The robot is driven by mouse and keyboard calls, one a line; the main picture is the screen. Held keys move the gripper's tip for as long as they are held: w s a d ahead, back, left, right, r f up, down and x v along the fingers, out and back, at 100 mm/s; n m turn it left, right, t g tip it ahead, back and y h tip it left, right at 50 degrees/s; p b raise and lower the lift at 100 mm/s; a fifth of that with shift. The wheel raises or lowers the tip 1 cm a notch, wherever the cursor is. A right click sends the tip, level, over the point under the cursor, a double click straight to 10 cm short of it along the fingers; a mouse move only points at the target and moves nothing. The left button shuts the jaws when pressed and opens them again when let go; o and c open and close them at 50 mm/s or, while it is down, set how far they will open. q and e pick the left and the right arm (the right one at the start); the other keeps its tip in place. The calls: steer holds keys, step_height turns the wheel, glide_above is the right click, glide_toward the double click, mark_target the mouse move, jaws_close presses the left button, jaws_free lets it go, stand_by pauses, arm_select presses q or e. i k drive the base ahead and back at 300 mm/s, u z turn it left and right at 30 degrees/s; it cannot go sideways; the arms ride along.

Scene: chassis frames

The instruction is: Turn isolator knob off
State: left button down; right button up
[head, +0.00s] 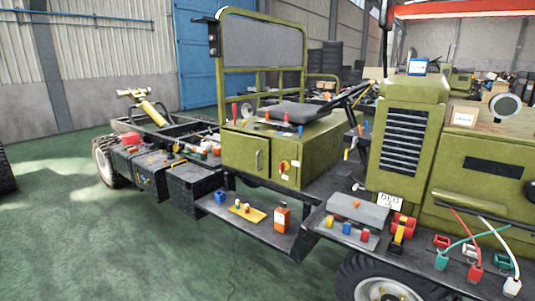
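Neither of my grippers is in the head view, and nothing of mine covers the knob.
The fender at right holds a grey box (357,210), a red and yellow part (403,228) and coloured cables. Green floor (100,250) is clear at left.

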mark_target(282, 166)
steer(key=u, duration=0.2)
steer(key=i, duration=0.9)
steer(key=z, duration=0.7)
steer(key=i, duration=1.2)
steer(key=z, duration=0.8)
